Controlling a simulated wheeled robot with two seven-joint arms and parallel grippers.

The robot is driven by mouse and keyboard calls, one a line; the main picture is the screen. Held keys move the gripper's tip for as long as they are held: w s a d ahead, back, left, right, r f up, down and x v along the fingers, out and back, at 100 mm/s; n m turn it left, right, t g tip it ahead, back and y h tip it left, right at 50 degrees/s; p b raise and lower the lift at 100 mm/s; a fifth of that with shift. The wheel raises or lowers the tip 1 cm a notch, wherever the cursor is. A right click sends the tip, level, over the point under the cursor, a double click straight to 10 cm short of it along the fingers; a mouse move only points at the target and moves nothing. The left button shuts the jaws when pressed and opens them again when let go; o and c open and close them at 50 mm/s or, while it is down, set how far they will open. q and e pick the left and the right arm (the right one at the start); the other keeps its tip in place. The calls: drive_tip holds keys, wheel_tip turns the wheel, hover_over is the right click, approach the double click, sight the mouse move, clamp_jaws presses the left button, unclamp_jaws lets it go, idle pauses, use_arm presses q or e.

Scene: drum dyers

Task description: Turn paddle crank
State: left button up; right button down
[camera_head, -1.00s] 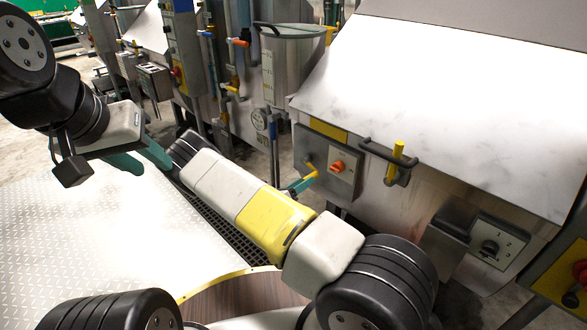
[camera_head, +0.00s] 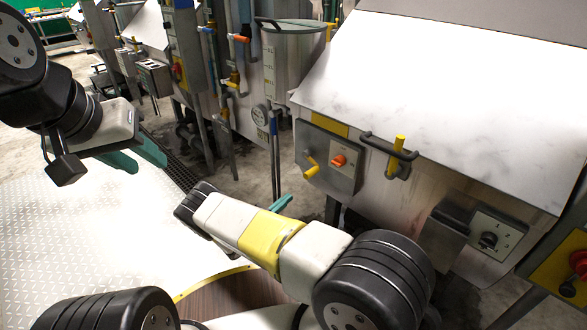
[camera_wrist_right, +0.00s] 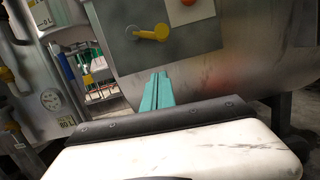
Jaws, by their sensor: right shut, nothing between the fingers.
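The paddle crank (camera_head: 311,166) is a small yellow handle on the grey control box (camera_head: 344,181) on the machine's front, left of an orange-red knob. In the right wrist view the crank (camera_wrist_right: 150,34) lies roughly level, with its rounded end at the right. My right gripper (camera_head: 284,203) has its teal fingers together and empty, below and left of the crank and apart from it. In the right wrist view the fingertips (camera_wrist_right: 158,76) point up toward the box, below the crank. My left gripper (camera_head: 140,160) is at the far left, fingers spread and empty.
A grey bracket with a yellow upright grip (camera_head: 398,150) sits right of the box. A dial panel (camera_head: 492,240) and a yellow panel with a red button are further right. Pipes and valves (camera_head: 235,85) stand behind. Bare floor lies between my right gripper and the machine.

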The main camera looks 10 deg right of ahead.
drive_tip(key=w+d+r+m, duration=0.1)
drive_tip(key=w+d+r, duration=0.2)
drive_tip(key=d, duration=0.5)
drive_tip(key=shift+d+r+m+g+h, duration=0.15)
drive_tip(key=shift+r+m+g+h, duration=0.2)
drive_tip(key=shift+r, duration=0.45)
drive_tip(key=shift+s+d+r+n+t, duration=0.15)
drive_tip(key=shift+r+n+t, duration=0.25)
drive_tip(key=shift+n, duration=0.25)
